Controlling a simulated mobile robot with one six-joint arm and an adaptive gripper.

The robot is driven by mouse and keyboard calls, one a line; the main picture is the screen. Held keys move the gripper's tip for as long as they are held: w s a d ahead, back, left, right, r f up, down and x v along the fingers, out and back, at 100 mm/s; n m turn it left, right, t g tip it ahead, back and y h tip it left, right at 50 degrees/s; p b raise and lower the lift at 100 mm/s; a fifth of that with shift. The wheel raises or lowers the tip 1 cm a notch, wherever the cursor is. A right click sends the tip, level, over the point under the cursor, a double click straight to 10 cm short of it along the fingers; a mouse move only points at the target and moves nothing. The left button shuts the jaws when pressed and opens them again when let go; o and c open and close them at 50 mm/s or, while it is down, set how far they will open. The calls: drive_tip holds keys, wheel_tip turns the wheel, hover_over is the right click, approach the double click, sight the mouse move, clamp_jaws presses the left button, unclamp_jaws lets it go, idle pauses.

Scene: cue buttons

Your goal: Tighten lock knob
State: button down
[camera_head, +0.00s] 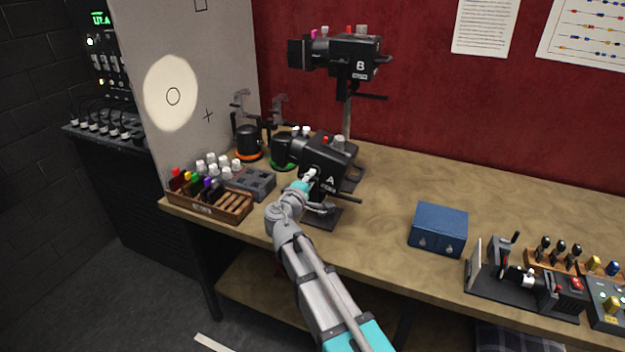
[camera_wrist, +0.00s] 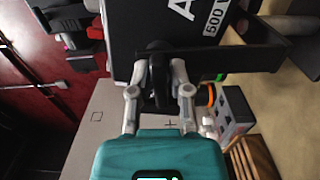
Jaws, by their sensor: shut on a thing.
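A black lamp unit marked A (camera_head: 328,165) stands on the workbench on a low base. It also fills the top of the wrist view (camera_wrist: 170,20). A dark lock knob (camera_wrist: 158,80) sits by the lamp's bracket. My gripper (camera_wrist: 159,75) is shut on this knob, with one grey finger on each side of it. In the head view my gripper (camera_head: 309,178) reaches the near side of lamp A and hides the knob. A second lamp marked B (camera_head: 345,55) stands higher on a pole behind.
A wooden rack of coloured pegs (camera_head: 212,204) and a grey block (camera_head: 252,183) lie left of my arm. A blue box (camera_head: 438,229) stands to the right. A black device (camera_head: 530,290) is at far right. The bench between lamp A and the blue box is mostly clear.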

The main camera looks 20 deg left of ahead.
drive_tip(key=c, duration=0.7)
unclamp_jaws()
drive_tip(key=shift+s, duration=0.2)
drive_tip(key=s, duration=0.7)
drive_tip(key=s+a, duration=0.1)
drive_tip(key=s, duration=0.3)
drive_tip(key=shift+s, duration=0.3)
